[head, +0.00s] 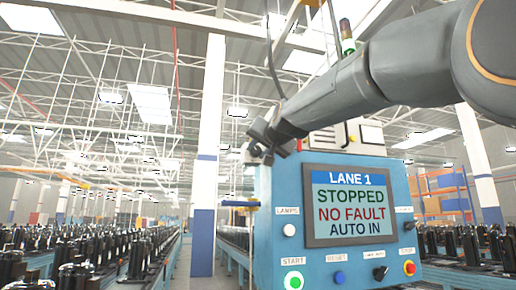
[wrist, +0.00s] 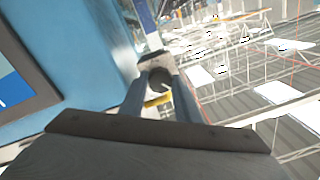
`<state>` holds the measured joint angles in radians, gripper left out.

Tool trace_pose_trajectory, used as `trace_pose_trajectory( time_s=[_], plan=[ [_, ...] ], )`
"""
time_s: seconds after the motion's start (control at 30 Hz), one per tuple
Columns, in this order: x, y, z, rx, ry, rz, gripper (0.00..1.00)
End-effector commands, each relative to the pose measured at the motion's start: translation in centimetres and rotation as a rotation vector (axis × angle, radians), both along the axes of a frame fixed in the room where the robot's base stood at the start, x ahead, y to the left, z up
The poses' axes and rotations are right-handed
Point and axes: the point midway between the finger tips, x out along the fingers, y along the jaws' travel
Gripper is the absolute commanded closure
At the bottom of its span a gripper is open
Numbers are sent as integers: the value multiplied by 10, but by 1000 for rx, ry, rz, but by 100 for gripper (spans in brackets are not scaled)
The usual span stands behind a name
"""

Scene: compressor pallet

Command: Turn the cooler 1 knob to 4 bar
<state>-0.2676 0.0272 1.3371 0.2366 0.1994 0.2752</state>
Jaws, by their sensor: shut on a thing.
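My gripper (head: 257,150) is at the upper left edge of the blue lane cabinet (head: 264,215) in the head view. In the wrist view, my gripper (wrist: 157,70) has its two fingers closed around a small dark round piece (wrist: 159,80), which looks like a knob. In the head view my fingers and wrist hide this piece. No cooler 1 label, scale or pressure reading can be made out, so its setting cannot be told.
The cabinet's screen (head: 348,207) reads LANE 1, STOPPED, NO FAULT, AUTO IN. Below it are a lit green START button (head: 293,281), a blue button (head: 339,277) and a red button on yellow (head: 409,267). Conveyors with black compressors (head: 140,255) stand on both sides.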

Motion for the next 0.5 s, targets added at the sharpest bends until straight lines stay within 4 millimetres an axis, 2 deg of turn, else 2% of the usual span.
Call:
trace_pose_trajectory(
  time_s=[0.5],
  plan=[
    [-1, 0, 1, 445, 130, 0, 93]
  ],
)
